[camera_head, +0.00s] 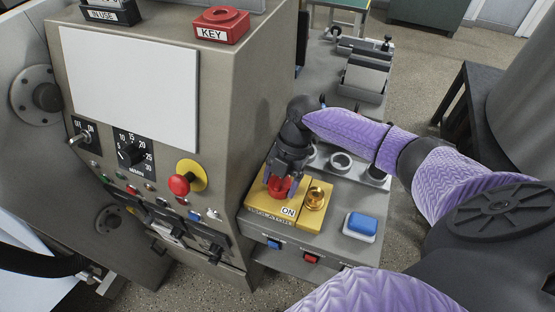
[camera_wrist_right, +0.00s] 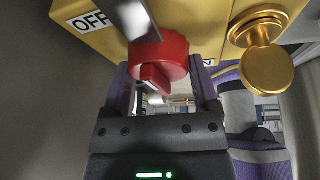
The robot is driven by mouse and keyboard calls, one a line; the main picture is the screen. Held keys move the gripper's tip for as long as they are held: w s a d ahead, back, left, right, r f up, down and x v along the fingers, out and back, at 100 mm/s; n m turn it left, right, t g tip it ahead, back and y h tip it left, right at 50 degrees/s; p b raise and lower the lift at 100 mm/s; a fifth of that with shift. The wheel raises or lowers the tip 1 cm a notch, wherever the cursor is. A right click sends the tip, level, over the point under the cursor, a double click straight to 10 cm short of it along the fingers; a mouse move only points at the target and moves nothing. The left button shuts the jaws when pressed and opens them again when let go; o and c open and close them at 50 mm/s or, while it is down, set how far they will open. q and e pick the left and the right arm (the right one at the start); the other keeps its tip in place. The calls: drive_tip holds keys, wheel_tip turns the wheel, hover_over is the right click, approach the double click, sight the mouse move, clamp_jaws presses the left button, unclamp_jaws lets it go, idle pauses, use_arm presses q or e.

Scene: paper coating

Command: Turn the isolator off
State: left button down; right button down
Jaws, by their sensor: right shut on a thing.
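The isolator is a yellow plate (camera_head: 260,208) on the grey machine top, marked ISOLATOR along its front edge and ON at its right front corner. Its red rotary knob (camera_head: 280,186) stands on the plate. My right gripper (camera_head: 283,180) reaches down onto the knob and is shut on it. In the right wrist view the red knob (camera_wrist_right: 160,60) sits between the two purple fingers (camera_wrist_right: 163,85), with the OFF label (camera_wrist_right: 90,20) at upper left. The knob's exact angle is partly hidden by the gripper. My left gripper is not in view.
A brass knob (camera_head: 315,196) stands right beside the isolator, close to my fingers. A blue button (camera_head: 361,223) is to its right. The tall control panel (camera_head: 225,110) with a red emergency button (camera_head: 179,185) rises close on the left. A red KEY block (camera_head: 221,25) sits on top.

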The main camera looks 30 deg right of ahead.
unclamp_jaws()
drive_tip(key=p+v, duration=0.1)
drive_tip(key=v, duration=0.9)
